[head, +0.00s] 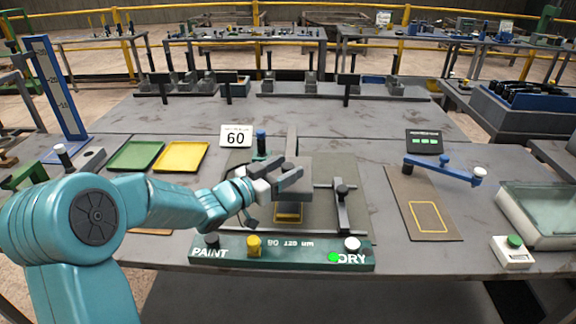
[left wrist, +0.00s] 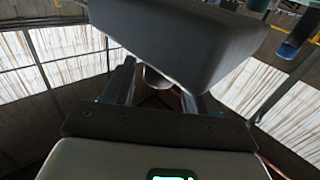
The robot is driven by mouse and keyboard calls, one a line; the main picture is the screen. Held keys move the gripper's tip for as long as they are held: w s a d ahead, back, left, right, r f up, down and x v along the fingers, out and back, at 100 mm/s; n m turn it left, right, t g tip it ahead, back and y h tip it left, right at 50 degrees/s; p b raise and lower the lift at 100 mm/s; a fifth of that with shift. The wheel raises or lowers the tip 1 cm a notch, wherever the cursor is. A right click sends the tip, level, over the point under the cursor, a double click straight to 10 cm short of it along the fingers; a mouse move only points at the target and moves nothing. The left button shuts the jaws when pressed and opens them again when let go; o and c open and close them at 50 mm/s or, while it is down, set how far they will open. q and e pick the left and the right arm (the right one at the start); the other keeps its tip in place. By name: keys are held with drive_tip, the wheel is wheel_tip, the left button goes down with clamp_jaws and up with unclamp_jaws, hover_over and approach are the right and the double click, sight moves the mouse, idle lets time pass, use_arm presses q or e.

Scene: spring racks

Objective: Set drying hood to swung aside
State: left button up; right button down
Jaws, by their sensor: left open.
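I cannot tell clearly which are hood and which are fingers. My left gripper (head: 280,183) is open there, reaching in from the left. In the left wrist view, a large grey block (left wrist: 190,35) fills the upper middle, close to the gripper. Contact between them cannot be told. My right gripper is not in view.
Green (head: 135,155) and yellow (head: 181,156) trays lie left, near a "60" card (head: 236,136). A dark knobbed bar (head: 342,207) stands right of the gripper. A blue arm (head: 443,170) extends beside a brown mat (head: 400,198). A clear-topped box (head: 545,208) stands far right.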

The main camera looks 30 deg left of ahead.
use_arm(q)
drive_tip(key=shift+w+d, duration=0.2)
drive_tip(key=shift+w, duration=0.45)
clamp_jaws()
